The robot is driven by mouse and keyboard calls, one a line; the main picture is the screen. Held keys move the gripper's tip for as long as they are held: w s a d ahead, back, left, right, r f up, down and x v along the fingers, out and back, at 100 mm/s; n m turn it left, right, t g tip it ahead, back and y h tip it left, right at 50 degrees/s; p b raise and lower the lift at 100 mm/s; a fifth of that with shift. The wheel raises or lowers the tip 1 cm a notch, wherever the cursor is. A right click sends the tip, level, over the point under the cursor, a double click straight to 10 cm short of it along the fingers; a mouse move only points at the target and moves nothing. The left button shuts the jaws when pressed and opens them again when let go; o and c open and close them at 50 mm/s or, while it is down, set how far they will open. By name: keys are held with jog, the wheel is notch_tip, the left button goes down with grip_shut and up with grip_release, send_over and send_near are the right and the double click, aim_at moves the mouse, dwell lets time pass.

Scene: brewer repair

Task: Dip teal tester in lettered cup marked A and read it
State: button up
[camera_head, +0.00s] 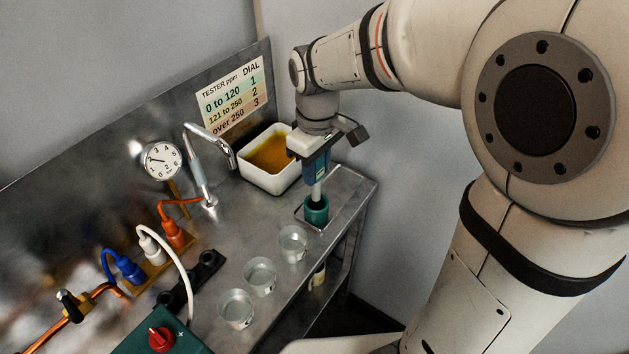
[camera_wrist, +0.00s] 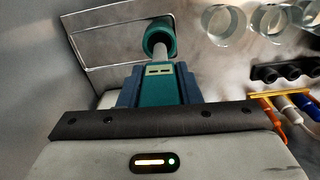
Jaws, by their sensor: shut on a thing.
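My gripper (camera_head: 312,150) is shut on the teal tester (camera_head: 318,167), which hangs probe-down at the right end of the metal bench. The tester's pale probe points into a round teal holder (camera_head: 316,212); I cannot tell how deep it sits. In the wrist view the tester (camera_wrist: 162,88) shows a small display with marks too small to read, and the teal holder (camera_wrist: 159,38) is around or just behind the probe tip. Three clear cups stand in a row left of the holder: a near cup (camera_head: 236,310), a middle cup (camera_head: 260,277) and a far cup (camera_head: 292,244). No letters on them are legible.
A white tub (camera_head: 249,180) of amber stuff stands behind the tester. A chrome tap (camera_head: 211,146), a dial gauge (camera_head: 161,161) and a tester chart (camera_head: 231,98) are at the back. Coloured plugs with hoses and a green box with a red knob (camera_head: 161,340) fill the left.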

notch_tip(320, 180, up, 5)
jog(key=shift+r+p, duration=2.9)
jog(key=shift+r, duration=0.4)
